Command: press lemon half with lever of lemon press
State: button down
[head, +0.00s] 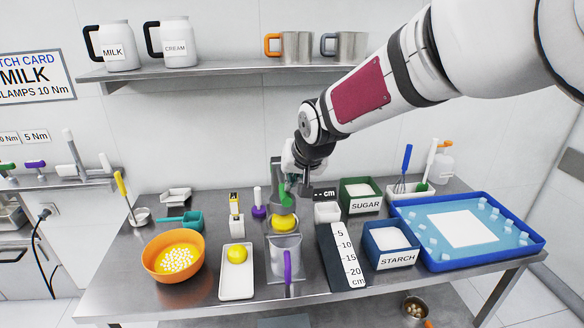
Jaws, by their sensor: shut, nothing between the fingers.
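The lemon press stands near the middle of the table, with a grey upright plate (277,172) and a green lever (285,196). A yellow lemon half (284,222) sits dome up at the press, below the lever. A clear jug with a purple handle (288,266) stands in front of it. My gripper (305,186) is shut and empty, just right of the lever's upper part. My wrist and gripper hide part of the press top, and I cannot tell whether the gripper touches the lever.
A whole lemon (237,254) lies on a white tray (236,287) at the left, beside an orange bowl (152,264). A black and white ruler block (340,257), a starch bin (391,258) and a blue tray (535,243) stand right. A shelf (215,70) runs above.

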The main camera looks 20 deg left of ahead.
jog(key=f, duration=0.3)
jog(key=shift+s+d, duration=0.25)
jog(key=shift+s, duration=0.1)
jog(key=shift+f, duration=0.1)
